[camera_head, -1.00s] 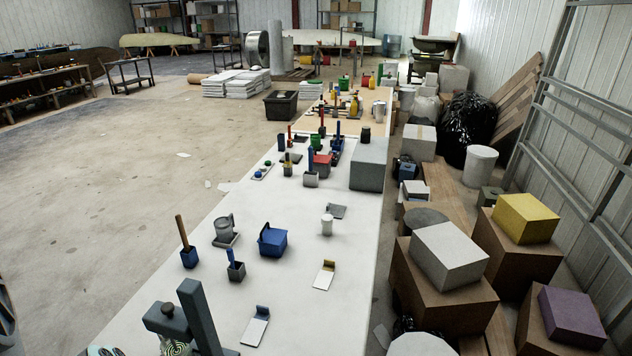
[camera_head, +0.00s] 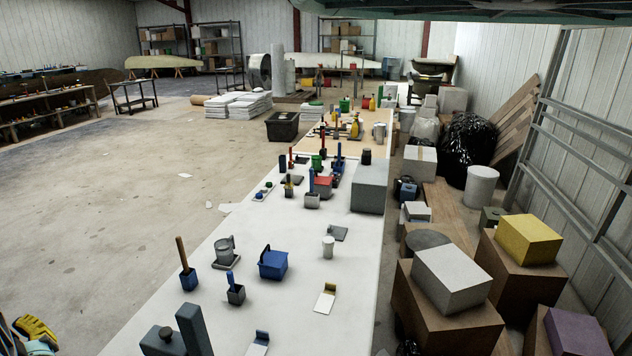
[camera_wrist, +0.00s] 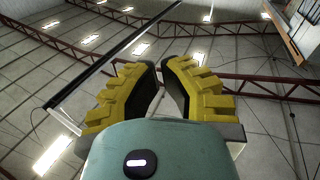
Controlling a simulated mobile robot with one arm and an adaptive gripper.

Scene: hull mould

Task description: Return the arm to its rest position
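My gripper (camera_wrist: 160,66) shows in the wrist view, pointing up toward the ceiling. It has two yellow ridged fingers with dark inner pads on a teal body (camera_wrist: 160,152). The fingertips lie close together with a narrow gap between them. I see nothing held in the gap. From this angle I cannot tell how far the fingers are open.
A long white table (camera_head: 300,235) carries tools, several small containers and a grey box (camera_head: 370,188). Boxes, including a yellow one (camera_head: 528,238), crowd its right side. Open floor (camera_head: 130,230) lies to the left.

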